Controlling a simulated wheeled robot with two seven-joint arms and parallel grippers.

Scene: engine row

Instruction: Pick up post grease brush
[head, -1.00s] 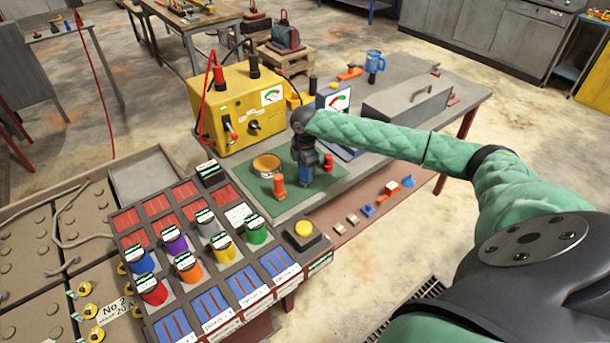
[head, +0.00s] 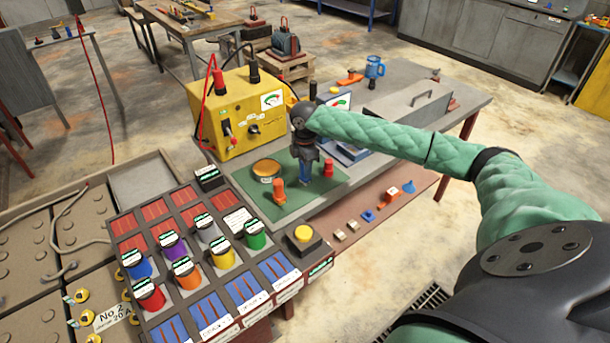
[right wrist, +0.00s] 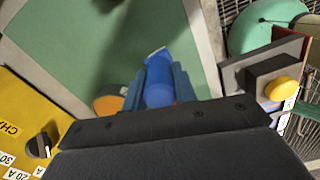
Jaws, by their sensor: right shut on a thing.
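The post grease brush shows as a blue, roughly cylindrical piece (right wrist: 158,88) between my right gripper's fingers in the right wrist view. Its bristles cannot be made out. In the head view its blue part (head: 305,178) shows under my right gripper (head: 305,167), over the green mat (head: 262,199). The gripper is shut on it and points down. I cannot tell whether the brush touches the mat. My left gripper is not in view.
On the mat are a round orange-topped tin (head: 266,168), an orange piece (head: 279,190) and a red piece (head: 328,167). A yellow meter box (head: 230,125) stands behind. A rack of coloured cups (head: 186,272) is in front. A grey toolbox (head: 411,106) is at right.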

